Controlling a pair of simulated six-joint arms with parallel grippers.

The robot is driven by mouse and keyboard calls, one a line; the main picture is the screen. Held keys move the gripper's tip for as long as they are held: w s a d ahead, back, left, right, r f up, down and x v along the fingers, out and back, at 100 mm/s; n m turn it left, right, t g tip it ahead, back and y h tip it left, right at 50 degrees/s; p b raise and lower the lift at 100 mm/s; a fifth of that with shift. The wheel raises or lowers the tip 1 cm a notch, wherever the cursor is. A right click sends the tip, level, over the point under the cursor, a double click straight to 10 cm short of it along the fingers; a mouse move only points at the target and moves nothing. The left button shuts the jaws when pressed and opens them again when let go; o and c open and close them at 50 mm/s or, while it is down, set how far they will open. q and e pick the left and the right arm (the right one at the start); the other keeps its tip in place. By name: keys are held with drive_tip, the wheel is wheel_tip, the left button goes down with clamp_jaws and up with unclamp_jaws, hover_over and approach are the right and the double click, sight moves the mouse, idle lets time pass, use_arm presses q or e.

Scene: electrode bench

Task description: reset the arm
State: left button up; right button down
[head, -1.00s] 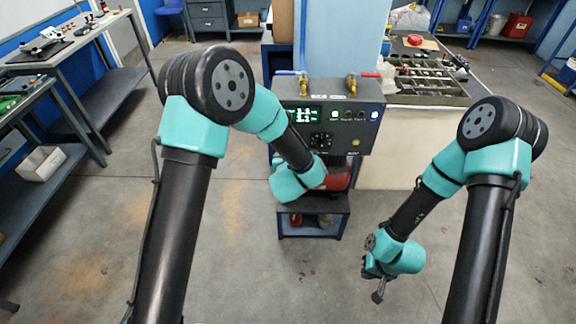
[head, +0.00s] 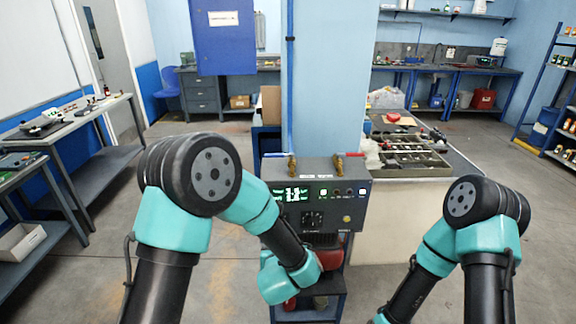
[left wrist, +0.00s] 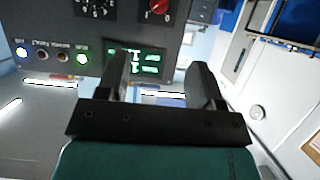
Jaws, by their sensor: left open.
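My left arm reaches forward in the head view, its teal wrist (head: 280,280) low in front of the dark control box (head: 345,212). The left gripper's jaws are hidden there. In the left wrist view the left gripper (left wrist: 160,75) is open, with nothing seen between its two black fingers. Behind them the control box's panel (left wrist: 55,25) appears upside down, with a lit green display (left wrist: 150,62) partly covered by a finger. My right arm (head: 435,255) runs out of the bottom of the head view, so its gripper is not seen.
The control box carries two brass valves (head: 292,166) on top. A blue column (head: 325,90) stands behind it. A parts tray (head: 412,158) lies on the bench to the right. Workbenches (head: 65,135) line the left side. Open grey floor lies on both sides.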

use_arm(q)
drive_tip(key=s+a+f+g+h, duration=0.2)
drive_tip(key=s+a+f+g, duration=0.1)
drive_tip(key=a+f, duration=0.5)
drive_tip(key=s+a+f+g+h, duration=0.1)
drive_tip(key=s+a+f+g, duration=0.2)
drive_tip(key=s, duration=0.3)
drive_tip(key=s+a+f+n+g, duration=0.1)
drive_tip(key=s+a+f+g, duration=0.2)
drive_tip(key=s+f, duration=0.3)
drive_tip(key=s+a+f+g+h, duration=0.1)
drive_tip(key=s+a+f+g, duration=0.2)
drive_tip(key=s+f, duration=0.2)
drive_tip(key=s, duration=0.3)
drive_tip(key=shift+a+f+g+h, duration=0.25)
drive_tip(key=shift+a+g+h, duration=0.05)
drive_tip(key=shift+a, duration=0.1)
